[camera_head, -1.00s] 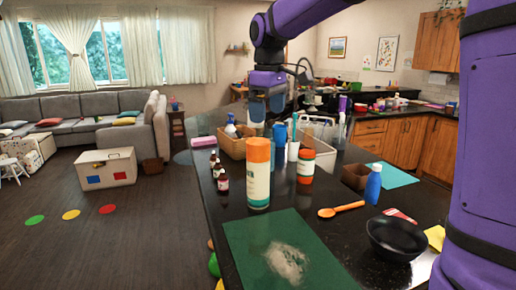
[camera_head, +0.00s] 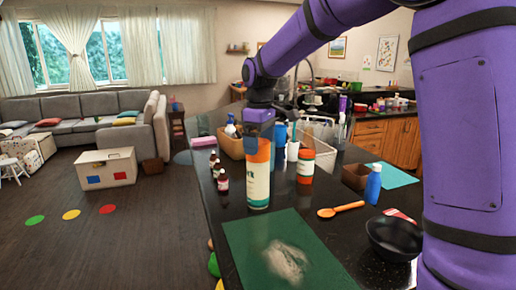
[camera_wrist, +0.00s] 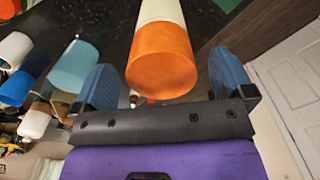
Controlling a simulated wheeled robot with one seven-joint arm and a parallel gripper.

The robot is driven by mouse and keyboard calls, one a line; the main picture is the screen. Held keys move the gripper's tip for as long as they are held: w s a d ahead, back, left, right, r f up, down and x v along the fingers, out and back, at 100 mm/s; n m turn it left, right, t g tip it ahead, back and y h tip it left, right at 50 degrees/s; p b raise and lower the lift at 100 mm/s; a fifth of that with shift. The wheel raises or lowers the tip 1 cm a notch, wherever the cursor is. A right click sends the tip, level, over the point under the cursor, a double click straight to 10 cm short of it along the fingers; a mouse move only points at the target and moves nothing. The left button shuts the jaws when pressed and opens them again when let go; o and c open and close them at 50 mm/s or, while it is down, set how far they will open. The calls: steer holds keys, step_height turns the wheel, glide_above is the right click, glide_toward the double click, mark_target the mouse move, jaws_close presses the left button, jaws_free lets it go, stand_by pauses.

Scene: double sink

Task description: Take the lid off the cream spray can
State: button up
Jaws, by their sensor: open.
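The cream spray can (camera_head: 257,185) stands upright on the dark counter. Its orange lid (camera_head: 259,152) is on top. My gripper (camera_head: 268,132) is above and around the lid, with its blue fingers pointing down. In the wrist view the lid (camera_wrist: 162,62) lies between the two spread fingers of my gripper (camera_wrist: 163,72), with a gap visible on each side. The cream body (camera_wrist: 160,12) shows beyond the lid. Nothing is held.
A shorter orange and white container (camera_head: 306,166) stands to the right, with blue bottles and a wicker basket (camera_head: 233,147) behind. Small brown bottles (camera_head: 222,182) are at the left.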

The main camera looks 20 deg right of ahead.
steer(key=shift+f, duration=1.35)
steer(key=shift+c, duration=0.4)
steer(key=c, duration=0.9)
steer(key=shift+r, duration=0.2)
